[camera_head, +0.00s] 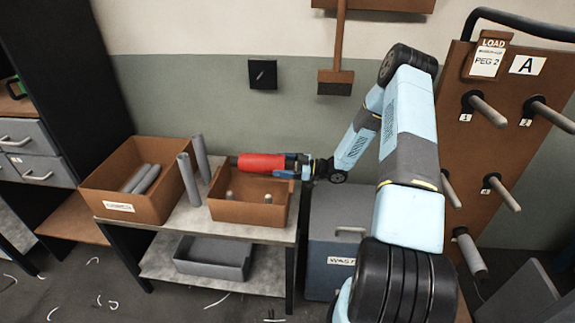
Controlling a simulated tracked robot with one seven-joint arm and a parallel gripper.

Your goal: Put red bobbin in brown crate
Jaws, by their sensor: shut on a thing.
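The red bobbin (261,163) lies level in my gripper (290,166), which is shut on its right end. A thin core end sticks out at the bobbin's left. The bobbin is over the back part of a small brown crate (247,213) on the bench. I cannot tell how high above its rim it is. Short pale pegs (268,198) show inside this crate. A larger brown crate (152,205) with a white label stands at the left, with several grey tubes (143,178) lying in it. The label's text is too small to read.
Two grey tubes (187,180) stand upright between the crates. A grey bin (213,257) sits on the lower shelf. A blue-grey waste box (329,238) stands right of the bench. A brown peg board (490,130) with several pegs is at the right. Scraps litter the floor.

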